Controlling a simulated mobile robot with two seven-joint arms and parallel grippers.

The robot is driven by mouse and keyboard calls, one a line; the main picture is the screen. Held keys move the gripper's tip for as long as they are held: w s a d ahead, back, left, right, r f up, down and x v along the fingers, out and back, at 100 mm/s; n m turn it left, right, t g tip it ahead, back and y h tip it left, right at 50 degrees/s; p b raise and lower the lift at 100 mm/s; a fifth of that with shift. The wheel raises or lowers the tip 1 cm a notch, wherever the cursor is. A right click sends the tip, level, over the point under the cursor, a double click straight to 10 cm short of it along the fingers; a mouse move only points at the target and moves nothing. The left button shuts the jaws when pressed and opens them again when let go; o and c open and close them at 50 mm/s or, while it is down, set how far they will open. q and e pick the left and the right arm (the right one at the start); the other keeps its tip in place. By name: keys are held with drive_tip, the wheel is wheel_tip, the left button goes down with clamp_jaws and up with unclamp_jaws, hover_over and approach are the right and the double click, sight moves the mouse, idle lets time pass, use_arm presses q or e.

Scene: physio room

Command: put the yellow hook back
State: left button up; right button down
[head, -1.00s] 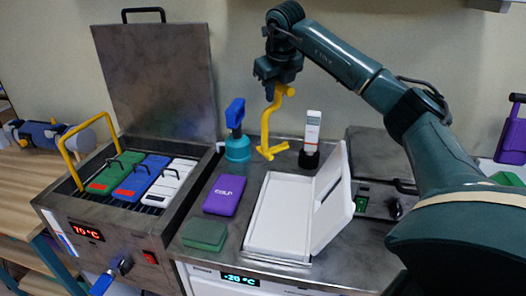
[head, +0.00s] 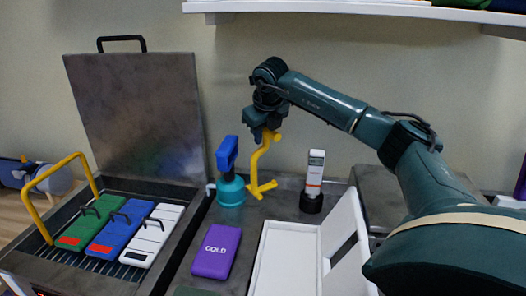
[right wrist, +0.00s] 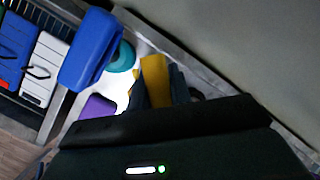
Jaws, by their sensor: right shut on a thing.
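The yellow hook (head: 259,168) is a bent yellow rod with a forked lower end. My right gripper (head: 268,133) is shut on its top end and holds it upright, its lower end near the metal counter; I cannot tell if it touches. In the right wrist view the yellow hook (right wrist: 155,80) shows between the fingers of the right gripper (right wrist: 160,92). A yellow arched bar (head: 62,180) stands over the left side of the heater box. My left gripper is not in view.
A purple pack (head: 216,251) and an open white box (head: 286,262) are in front. The open heater (head: 140,120) holds green, blue and white packs. A shelf (head: 380,12) hangs above.

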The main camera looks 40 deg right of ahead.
sight(263, 146)
wheel_tip(263, 146, down, 4)
drive_tip(key=shift+r, duration=0.1)
drive_tip(key=shift+f, duration=0.6)
drive_tip(key=c, duration=1.3)
unclamp_jaws()
drive_tip(key=shift+r, duration=0.55)
drive_tip(key=v, duration=1.2)
drive_tip(key=shift+w, duration=0.1)
